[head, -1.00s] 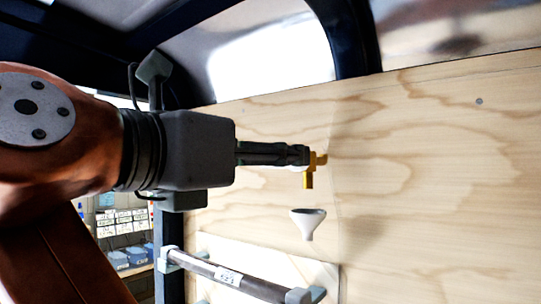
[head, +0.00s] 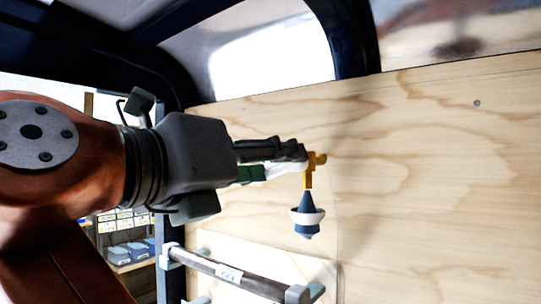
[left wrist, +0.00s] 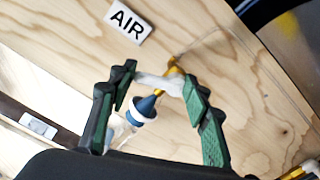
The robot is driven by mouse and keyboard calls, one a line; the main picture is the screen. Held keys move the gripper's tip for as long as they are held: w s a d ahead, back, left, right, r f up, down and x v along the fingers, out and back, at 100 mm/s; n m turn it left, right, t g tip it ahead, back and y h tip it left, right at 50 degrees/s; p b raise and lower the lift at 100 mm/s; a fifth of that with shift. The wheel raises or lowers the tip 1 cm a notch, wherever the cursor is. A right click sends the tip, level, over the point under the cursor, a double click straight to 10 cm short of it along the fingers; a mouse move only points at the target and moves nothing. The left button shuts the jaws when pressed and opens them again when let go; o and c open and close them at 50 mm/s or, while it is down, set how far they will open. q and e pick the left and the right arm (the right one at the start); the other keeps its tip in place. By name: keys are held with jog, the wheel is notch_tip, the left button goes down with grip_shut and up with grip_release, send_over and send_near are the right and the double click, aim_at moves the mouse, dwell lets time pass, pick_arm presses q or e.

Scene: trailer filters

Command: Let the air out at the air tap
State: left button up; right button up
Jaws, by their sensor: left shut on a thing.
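The air tap (head: 311,170) is a small yellow fitting on the plywood wall, with its spout pointing down. It also shows in the left wrist view (left wrist: 172,68), below a white label reading AIR (left wrist: 130,21). My left gripper (head: 298,158) reaches the tap from the left. In the left wrist view its green-padded fingers (left wrist: 160,88) are shut on the tap's white handle (left wrist: 158,85), which spans between them. My right gripper is out of view.
A dark bar filter (head: 230,273) with grey end clamps is mounted on a pale panel below. A dark window frame (head: 357,50) borders the wall above. Shelves with bins (head: 125,250) stand beyond at lower left. The wall to the right is bare.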

pick_arm(q)
jog(key=n, duration=0.4)
jog(key=shift+s+d+f+n+p, duration=0.1)
jog(key=shift+f+n+p, duration=0.25)
jog(key=shift+n+p, duration=0.05)
jog(key=n, duration=0.4)
jog(key=f+n+p, duration=0.1)
jog(key=n, duration=0.1)
jog(key=shift+s+d, duration=0.25)
jog(key=shift+d, duration=0.15)
jog(key=shift+n, duration=0.3)
jog(key=o, duration=1.2)
jog(key=shift+f, duration=0.1)
jog(key=shift+c, duration=0.2)
jog(key=v, duration=1.2)
